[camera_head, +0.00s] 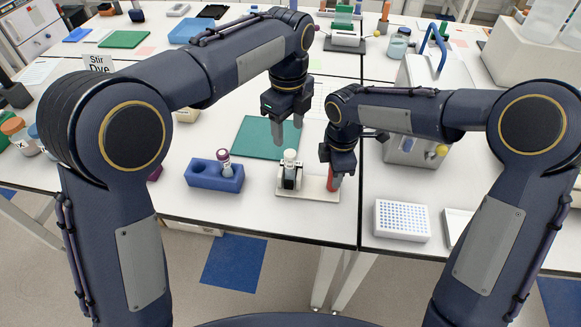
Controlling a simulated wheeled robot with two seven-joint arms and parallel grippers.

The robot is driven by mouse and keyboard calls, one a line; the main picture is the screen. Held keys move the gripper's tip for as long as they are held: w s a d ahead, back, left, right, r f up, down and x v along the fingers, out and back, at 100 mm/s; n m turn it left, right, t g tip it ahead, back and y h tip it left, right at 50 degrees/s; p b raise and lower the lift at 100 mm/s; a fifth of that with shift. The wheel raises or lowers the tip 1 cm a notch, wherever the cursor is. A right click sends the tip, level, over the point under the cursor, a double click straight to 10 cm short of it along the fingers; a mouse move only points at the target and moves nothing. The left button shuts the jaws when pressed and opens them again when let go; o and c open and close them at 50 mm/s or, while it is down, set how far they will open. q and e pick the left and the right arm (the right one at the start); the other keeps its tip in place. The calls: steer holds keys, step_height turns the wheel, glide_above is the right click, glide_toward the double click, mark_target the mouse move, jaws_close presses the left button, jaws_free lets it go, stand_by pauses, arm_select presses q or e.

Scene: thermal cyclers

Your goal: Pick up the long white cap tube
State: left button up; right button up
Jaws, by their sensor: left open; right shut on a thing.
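A tube with a white cap (290,156) stands upright in a dark-and-white holder on a small cream base (308,191). My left gripper (288,132) is open and empty, pointing down above and just behind the white cap, apart from it. My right gripper (335,174) is shut on a red object (331,184) at the right end of the cream base. The gripper's fingers partly hide the red object. The lower part of the white-capped tube is hidden in the holder.
A blue rack (215,178) holding a purple-capped tube (223,160) is left of the base. A green mat (252,137) lies behind. A white well plate (402,221) and a grey machine (422,85) are at the right. The table's front edge is close.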

mark_target(290, 161)
arm_select(q)
steer(key=f, duration=1.1)
steer(key=shift+s+d+f, duration=0.1)
steer(key=shift+s+d, duration=0.05)
steer(key=shift+s, duration=0.05)
steer(key=c, duration=1.1)
step_height(290, 161, up, 10)
steer(key=shift+r, duration=0.1)
arm_select(e)
steer(key=o, duration=1.1)
step_height(290, 161, up, 11)
steer(key=shift+f, duration=0.15)
steer(key=shift+r, duration=0.65)
